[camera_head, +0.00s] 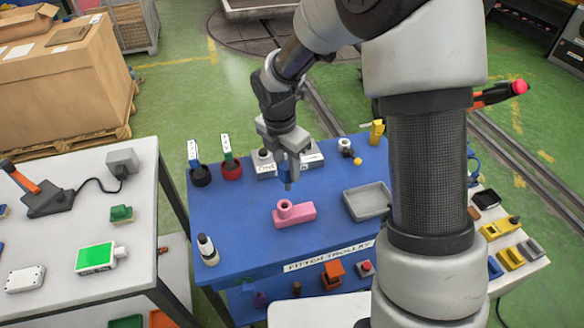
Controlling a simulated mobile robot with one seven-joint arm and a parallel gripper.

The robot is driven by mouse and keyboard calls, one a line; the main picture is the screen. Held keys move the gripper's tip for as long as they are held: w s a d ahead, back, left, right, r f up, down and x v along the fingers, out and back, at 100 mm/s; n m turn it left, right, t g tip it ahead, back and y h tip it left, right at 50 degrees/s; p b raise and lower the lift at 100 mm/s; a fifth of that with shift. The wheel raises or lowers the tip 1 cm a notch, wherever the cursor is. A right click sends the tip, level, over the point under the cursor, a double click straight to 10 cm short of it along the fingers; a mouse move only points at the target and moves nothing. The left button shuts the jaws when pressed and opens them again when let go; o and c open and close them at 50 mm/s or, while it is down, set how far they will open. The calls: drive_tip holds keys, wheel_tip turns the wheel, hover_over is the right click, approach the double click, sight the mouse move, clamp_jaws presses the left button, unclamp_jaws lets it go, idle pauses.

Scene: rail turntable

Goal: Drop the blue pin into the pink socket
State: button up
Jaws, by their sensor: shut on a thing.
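The pink socket (304,213) is a block with a raised round ring at its left end. It sits on the blue tabletop (240,240), near the middle. My gripper (287,166) points down above the table, a little behind the socket's ring in the picture. The pin is apart from the socket.
A grey tray (368,202) lies right of the socket. Two labelled stands (231,168) and light label blocks (312,157) line the back edge. My arm hides the table's right part.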

sight(284, 183)
drive_tip(key=shift+a, duration=0.6)
drive_tip(key=shift+f+b, duration=1.85)
drive_tip(key=shift+f, duration=1)
drive_tip(key=shift+f+b, duration=1.45)
drive_tip(key=shift+f, duration=1.4)
drive_tip(key=o, duration=1.3)
drive_tip(key=shift+r, duration=0.1)
drive_tip(key=shift+c, duration=0.2)
wheel_tip(284, 183, up, 17)
drive_tip(key=s+a+p, duration=0.1)
drive_tip(key=shift+s+a+r, duration=0.15)
drive_tip(key=shift+s+a, duration=0.1)
